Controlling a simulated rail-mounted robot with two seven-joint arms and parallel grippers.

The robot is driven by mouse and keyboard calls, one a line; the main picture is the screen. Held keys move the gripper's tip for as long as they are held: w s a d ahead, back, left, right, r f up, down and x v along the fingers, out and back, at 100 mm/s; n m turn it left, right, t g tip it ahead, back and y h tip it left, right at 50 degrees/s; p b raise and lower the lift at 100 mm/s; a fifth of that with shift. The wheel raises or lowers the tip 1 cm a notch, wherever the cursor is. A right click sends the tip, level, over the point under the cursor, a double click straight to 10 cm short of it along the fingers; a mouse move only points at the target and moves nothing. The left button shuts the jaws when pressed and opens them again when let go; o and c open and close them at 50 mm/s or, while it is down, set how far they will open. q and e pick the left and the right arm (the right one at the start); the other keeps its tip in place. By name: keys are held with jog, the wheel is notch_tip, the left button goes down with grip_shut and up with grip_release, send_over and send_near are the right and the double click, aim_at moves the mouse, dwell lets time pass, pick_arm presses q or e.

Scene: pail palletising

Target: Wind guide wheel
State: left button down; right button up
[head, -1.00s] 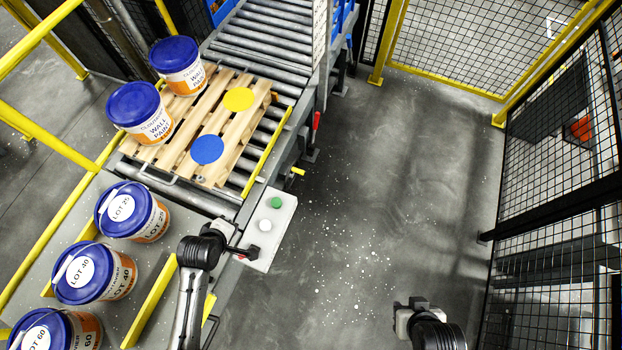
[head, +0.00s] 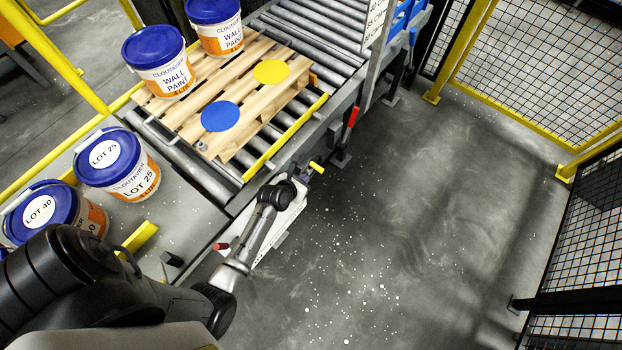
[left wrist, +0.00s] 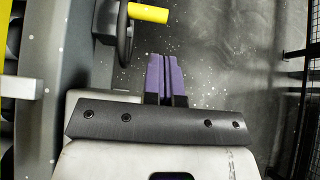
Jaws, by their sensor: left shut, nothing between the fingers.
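The guide wheel is a black wheel (left wrist: 125,35) seen nearly edge-on in the left wrist view, with a yellow handle (left wrist: 148,13) sticking out to the right. In the head view the yellow handle (head: 316,167) shows at the conveyor's side, and my arm hides much around it. My left gripper (head: 297,182) is close to the wheel there. In the left wrist view its purple fingers (left wrist: 165,76) are shut and empty, below and right of the wheel and handle, with a visible gap. My right gripper is out of view.
A yellow guide rail (head: 285,138) runs beside the wooden pallet (head: 240,93), which carries two paint pails, a blue disc (head: 220,116) and a yellow disc (head: 271,72). A red lever (head: 352,116) stands right of the rail. The grey floor (head: 430,200) is open toward the mesh fence.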

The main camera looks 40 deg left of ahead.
aim_at(319, 171)
pick_arm(q)
jog(key=b+x, duration=0.3)
jog(key=x, duration=0.4)
jog(key=shift+w+f, duration=0.4)
jog(key=shift+w, duration=0.1)
